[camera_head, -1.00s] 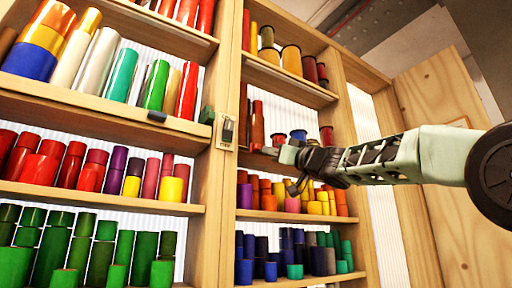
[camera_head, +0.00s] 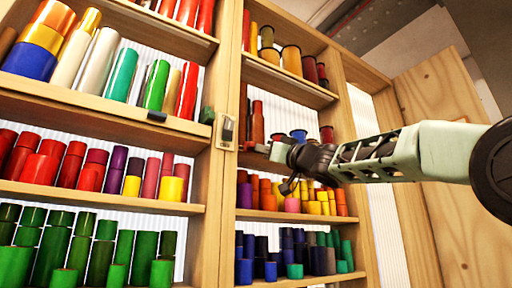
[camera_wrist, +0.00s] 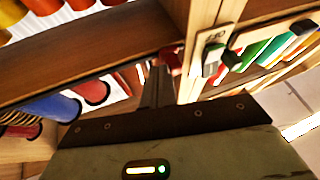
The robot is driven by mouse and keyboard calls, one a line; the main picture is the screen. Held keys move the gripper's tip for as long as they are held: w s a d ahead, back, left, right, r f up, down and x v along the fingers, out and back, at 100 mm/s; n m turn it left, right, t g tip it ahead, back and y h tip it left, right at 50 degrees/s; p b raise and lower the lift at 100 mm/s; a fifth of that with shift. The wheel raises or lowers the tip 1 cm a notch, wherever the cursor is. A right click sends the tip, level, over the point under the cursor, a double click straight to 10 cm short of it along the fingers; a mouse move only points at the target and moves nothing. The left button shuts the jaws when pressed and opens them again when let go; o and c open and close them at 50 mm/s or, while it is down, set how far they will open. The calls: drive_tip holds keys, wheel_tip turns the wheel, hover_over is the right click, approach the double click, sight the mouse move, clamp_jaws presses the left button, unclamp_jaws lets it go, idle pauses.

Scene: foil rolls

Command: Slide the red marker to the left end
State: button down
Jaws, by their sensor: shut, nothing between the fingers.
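A small red piece, which looks like the red marker (camera_head: 261,148), sits at the front edge of the right bay's middle shelf, near the upright post. It also shows in the wrist view (camera_wrist: 171,60), just beyond my fingertips. My gripper (camera_head: 277,152) is shut and empty, just right of the red piece. In the wrist view its closed fingers (camera_wrist: 158,82) point toward the red piece. I cannot tell whether they touch it. Part of the marker is hidden by the fingers in the wrist view.
A metal latch with a label (camera_head: 227,130) is on the post left of my gripper. A dark green block (camera_head: 207,115) and a dark slider (camera_head: 157,116) sit on the left bay's shelf edge. Coloured rolls fill the shelves. A wooden door (camera_head: 448,110) stands open at right.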

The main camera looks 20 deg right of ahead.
drive_tip(key=shift+s+a, duration=0.1)
drive_tip(key=shift+a, duration=0.2)
drive_tip(key=shift+d+p, duration=0.15)
drive_tip(key=shift+p, duration=0.15)
drive_tip(key=shift+s, duration=0.1)
drive_tip(key=s, duration=0.2)
drive_tip(key=s+d, duration=0.1)
drive_tip(key=s, duration=0.1)
drive_tip(key=shift+d, duration=0.1)
idle(0.6)
drive_tip(key=shift+s+b, duration=0.1)
drive_tip(key=shift+b, duration=0.2)
drive_tip(key=b+v, duration=0.1)
drive_tip(key=v, duration=0.4)
drive_tip(key=shift+b, duration=0.3)
